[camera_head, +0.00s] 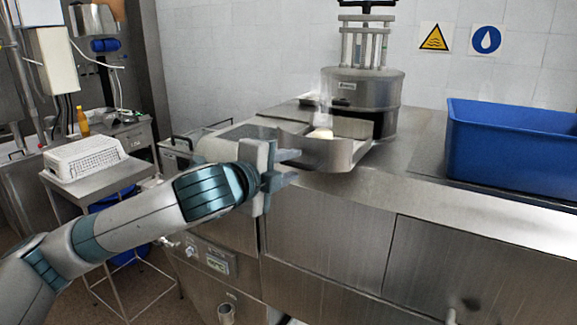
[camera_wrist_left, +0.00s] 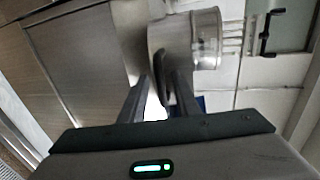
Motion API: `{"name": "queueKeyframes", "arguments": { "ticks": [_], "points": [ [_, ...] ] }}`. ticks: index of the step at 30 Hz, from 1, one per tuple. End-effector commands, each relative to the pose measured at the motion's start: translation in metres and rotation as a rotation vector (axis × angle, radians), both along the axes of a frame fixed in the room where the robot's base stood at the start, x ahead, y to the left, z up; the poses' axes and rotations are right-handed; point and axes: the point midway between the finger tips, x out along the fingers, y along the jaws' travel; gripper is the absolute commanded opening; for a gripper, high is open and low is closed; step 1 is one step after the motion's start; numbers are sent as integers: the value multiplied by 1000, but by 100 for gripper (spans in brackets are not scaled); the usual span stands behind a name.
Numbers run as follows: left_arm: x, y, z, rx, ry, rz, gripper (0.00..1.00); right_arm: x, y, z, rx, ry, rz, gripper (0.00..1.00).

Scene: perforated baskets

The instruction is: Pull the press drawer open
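The press (camera_head: 362,100) is a steel cylinder with pillars and a top handle, standing on the steel counter. Its drawer (camera_head: 340,156), a curved steel tray, sticks out from the press toward me, with a pale piece (camera_head: 320,134) inside. My left gripper (camera_head: 298,166) is at the drawer's left front side, its two fingers apart. In the left wrist view the fingers (camera_wrist_left: 160,90) also stand apart, with a dark curved edge between them and the press (camera_wrist_left: 205,40) beyond. Whether they touch the drawer is unclear. My right gripper is not in view.
A large blue bin (camera_head: 510,150) stands on the counter at the right. The counter between it and the press is clear. A white perforated basket (camera_head: 88,158) sits on a small stand at the left.

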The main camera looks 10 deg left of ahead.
Motion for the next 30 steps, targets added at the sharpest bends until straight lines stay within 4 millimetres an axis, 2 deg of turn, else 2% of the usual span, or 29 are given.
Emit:
{"name": "queueKeyframes", "arguments": {
  "ticks": [5,11,17,27,30],
  "points": [
    [-2,1,0,0,-1,1,29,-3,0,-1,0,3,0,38],
    [-15,6,2,0,-1,0,29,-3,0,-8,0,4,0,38],
    [-43,18,8,0,-4,0,29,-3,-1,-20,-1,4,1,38],
    [-106,44,23,0,-5,0,29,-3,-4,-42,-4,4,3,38],
    [-110,46,21,-1,-4,2,29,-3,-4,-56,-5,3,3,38]
  ]
}}
